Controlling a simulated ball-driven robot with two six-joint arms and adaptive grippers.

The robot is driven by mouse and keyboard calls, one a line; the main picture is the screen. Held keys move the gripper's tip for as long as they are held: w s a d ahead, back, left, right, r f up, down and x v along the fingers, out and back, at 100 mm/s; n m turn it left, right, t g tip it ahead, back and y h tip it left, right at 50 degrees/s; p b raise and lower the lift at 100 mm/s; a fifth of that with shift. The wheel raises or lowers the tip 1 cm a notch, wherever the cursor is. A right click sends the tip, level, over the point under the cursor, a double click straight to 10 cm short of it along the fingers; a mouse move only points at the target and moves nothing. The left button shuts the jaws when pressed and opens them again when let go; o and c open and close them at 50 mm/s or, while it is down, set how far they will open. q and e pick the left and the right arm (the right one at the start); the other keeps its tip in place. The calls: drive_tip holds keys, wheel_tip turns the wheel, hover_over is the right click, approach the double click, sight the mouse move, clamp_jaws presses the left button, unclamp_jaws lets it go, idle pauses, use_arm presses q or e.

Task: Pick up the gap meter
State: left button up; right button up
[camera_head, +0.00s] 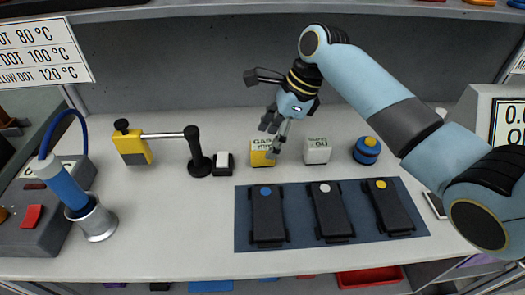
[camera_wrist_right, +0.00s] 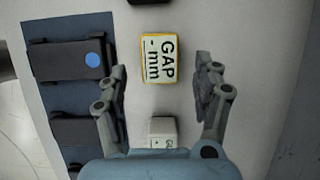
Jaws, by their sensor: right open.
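The gap meter (camera_head: 263,152) is a small yellow box with a white top label reading "GAP - mm". It stands on the grey worktop behind the blue mat. In the right wrist view the gap meter (camera_wrist_right: 161,58) lies ahead, in line with the space between my fingers. My right gripper (camera_head: 273,128) is open and empty, just above and beside the meter in the head view. In the wrist view my right gripper (camera_wrist_right: 160,92) has its fingers spread wide on either side.
A white labelled box (camera_head: 317,151) stands close right of the meter; a blue round part (camera_head: 367,150) is farther right. A small black-and-white block (camera_head: 223,163) is to the left. Several black modules lie on the blue mat (camera_head: 300,240) in front. A black stand (camera_head: 199,160) is left.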

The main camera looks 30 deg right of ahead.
sight(267, 144)
drive_tip(key=x, duration=0.5)
drive_tip(key=shift+c, duration=0.4)
drive_tip(key=c, duration=1.2)
drive_tip(key=shift+c, duration=0.3)
drive_tip(key=shift+r, duration=0.1)
